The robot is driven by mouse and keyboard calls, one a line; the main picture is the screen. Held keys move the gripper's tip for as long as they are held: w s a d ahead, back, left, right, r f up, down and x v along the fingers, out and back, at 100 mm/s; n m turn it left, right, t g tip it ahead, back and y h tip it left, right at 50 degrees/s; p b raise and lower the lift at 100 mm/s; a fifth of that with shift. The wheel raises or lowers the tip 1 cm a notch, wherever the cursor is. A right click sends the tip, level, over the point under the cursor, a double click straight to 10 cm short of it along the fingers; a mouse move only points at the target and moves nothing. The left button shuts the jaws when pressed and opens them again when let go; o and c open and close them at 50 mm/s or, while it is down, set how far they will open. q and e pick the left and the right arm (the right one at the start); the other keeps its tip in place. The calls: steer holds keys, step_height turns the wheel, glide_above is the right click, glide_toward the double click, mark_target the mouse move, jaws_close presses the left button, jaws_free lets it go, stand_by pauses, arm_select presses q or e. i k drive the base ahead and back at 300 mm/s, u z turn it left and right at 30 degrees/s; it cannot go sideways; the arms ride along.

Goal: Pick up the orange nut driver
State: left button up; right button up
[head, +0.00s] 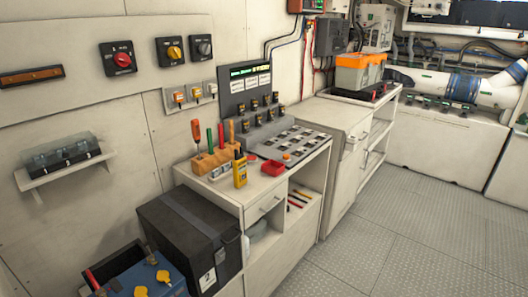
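A wooden tool block (208,163) stands on the left end of a white counter, against the wall. Several upright tools stand in it. At its left is a tool with an orange-red handle (195,130) and a thin shaft below it. Beside it are a green handle (210,141) and a red handle (221,136). At the right end is a slimmer orange handle (231,131). I cannot tell for certain which of the two orange tools is the nut driver. Neither of my grippers is in view.
A yellow handheld device (240,171) stands just in front of the block, and a red tray (272,168) lies to its right. A black case (190,235) and a blue box (145,279) are left of the counter. The grey floor (400,235) at right is clear.

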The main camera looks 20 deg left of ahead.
mark_target(196, 126)
steer(key=z, duration=0.5)
steer(key=i, duration=2)
steer(key=u, duration=1.85)
steer(key=i, duration=0.65)
steer(key=u, duration=0.7)
